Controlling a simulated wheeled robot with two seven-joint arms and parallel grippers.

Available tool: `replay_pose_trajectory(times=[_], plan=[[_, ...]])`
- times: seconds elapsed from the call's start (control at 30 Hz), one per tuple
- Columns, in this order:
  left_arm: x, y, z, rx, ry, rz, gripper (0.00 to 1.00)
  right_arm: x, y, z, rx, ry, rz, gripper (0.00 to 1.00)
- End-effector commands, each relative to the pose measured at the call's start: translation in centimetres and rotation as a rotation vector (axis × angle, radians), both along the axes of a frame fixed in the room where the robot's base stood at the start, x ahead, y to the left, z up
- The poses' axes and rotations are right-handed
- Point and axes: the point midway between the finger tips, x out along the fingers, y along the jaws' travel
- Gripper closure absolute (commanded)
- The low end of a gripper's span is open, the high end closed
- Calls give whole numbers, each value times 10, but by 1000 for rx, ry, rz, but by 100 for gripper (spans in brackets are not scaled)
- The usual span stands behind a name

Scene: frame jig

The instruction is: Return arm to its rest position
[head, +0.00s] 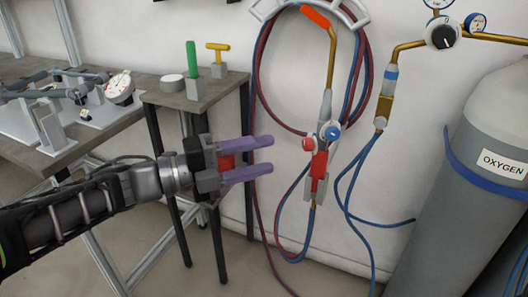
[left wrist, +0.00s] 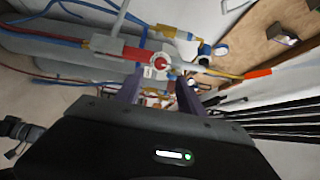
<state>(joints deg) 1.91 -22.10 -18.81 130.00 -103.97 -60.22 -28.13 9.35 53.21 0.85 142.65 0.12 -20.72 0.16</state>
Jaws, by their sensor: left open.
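My left gripper (head: 270,157) is open, with its two purple fingers pointing right in the head view. Nothing shows between its fingertips. It is in front of the small side table and to the left of the hanging torch (head: 319,165) with its red and blue knobs. In the left wrist view the purple fingers (left wrist: 160,88) stand apart, and the torch's red and white valve body (left wrist: 150,62) shows beyond them. I cannot tell the exact gap to the torch. My right gripper is not in view.
A grey oxygen cylinder (head: 470,190) stands at the right. Red and blue hoses (head: 262,80) hang on the wall. A small table (head: 215,88) holds a green-handled tool (head: 191,60) and a yellow T-handle (head: 217,47). A workbench (head: 80,135) with a dial gauge (head: 119,87) is at the left.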

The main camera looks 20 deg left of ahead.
Motion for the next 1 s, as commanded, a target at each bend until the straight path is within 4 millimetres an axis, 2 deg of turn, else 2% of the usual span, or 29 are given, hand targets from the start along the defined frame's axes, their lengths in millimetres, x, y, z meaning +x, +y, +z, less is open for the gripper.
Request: replay_pose_trajectory(times=[0.27, 0.47, 0.57, 0.67, 0.7, 0.77, 0.8, 0.87, 0.9, 0.97, 1.0], plan=[[2, 2, -1, -15, 22, 11, 54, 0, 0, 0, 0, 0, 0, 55], [33, 28, 14, -257, 128, 177, 54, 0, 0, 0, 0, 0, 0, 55], [65, 37, -7, -472, 287, 286, 54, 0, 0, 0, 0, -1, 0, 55], [102, 39, -73, -711, 544, 428, 54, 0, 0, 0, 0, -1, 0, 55], [111, 38, -105, -796, 649, 488, 54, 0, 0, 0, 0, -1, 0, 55], [119, 34, -155, -902, 800, 576, 54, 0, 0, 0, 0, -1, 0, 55], [120, 30, -187, -963, 896, 635, 54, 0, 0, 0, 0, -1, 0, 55], [116, 23, -237, -1041, 1033, 725, 54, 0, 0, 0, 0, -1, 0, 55], [109, 16, -269, -1084, 1122, 786, 54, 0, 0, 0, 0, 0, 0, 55], [95, 6, -315, -1139, 1249, 878, 54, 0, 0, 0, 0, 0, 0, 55], [83, -3, -346, -1168, 1333, 942, 54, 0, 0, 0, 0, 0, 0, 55]])
